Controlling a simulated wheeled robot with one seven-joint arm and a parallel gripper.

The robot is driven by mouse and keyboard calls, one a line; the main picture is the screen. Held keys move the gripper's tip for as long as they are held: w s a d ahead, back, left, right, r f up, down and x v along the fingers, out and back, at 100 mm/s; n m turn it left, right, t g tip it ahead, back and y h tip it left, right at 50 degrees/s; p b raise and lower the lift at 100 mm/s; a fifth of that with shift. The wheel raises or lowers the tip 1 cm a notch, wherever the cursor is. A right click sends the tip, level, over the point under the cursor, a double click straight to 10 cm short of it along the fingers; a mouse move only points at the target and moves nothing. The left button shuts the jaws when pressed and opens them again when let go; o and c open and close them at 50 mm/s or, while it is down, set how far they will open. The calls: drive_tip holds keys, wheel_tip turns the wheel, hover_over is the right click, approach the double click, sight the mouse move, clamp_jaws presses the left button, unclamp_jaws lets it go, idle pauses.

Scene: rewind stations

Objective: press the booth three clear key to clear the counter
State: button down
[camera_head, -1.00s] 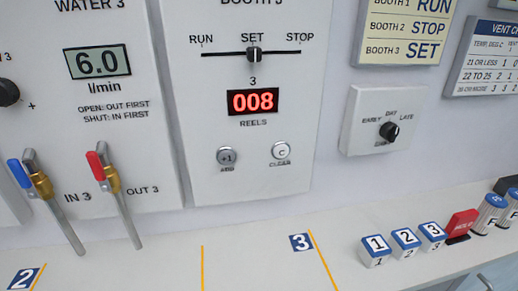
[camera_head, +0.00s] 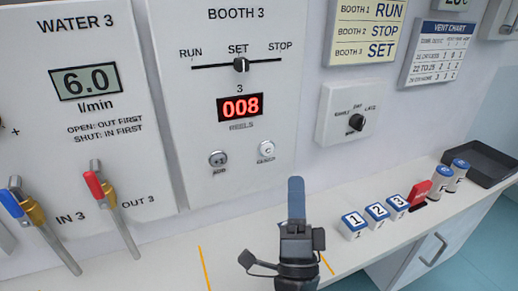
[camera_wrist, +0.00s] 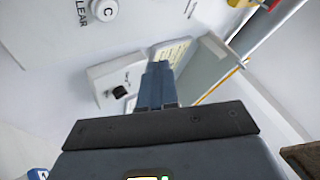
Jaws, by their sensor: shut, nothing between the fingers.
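The booth 3 panel (camera_head: 195,95) is on the wall in the head view. Its red counter (camera_head: 240,107) reads 008. The round clear key (camera_head: 266,149) is at the panel's lower right, beside the +1 add key (camera_head: 218,159). My gripper (camera_head: 296,182) is shut and empty, in front of the counter, below and right of the clear key and apart from it. In the wrist view the clear key (camera_wrist: 104,10), marked C, is at the top left, and my gripper's shut fingers (camera_wrist: 158,72) point past it to the right.
The slider (camera_head: 241,64) above the counter stands at SET. Taps (camera_head: 108,195) are at the left. A dial box (camera_head: 350,112) is on the wall at the right.

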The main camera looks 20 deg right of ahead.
sight(267, 150)
drive_tip(key=shift+w, duration=0.1)
drive_tip(key=w+b, duration=0.1)
drive_tip(key=w, duration=0.7)
drive_tip(key=shift+w, duration=0.3)
drive_tip(key=shift+w+b, duration=0.1)
drive_tip(key=shift+b, duration=0.25)
idle(1.8)
drive_tip(key=shift+w, duration=0.35)
drive_tip(key=shift+w+b, duration=0.35)
drive_tip(key=shift+b, duration=0.15)
idle(0.5)
drive_tip(key=shift+s, duration=0.8)
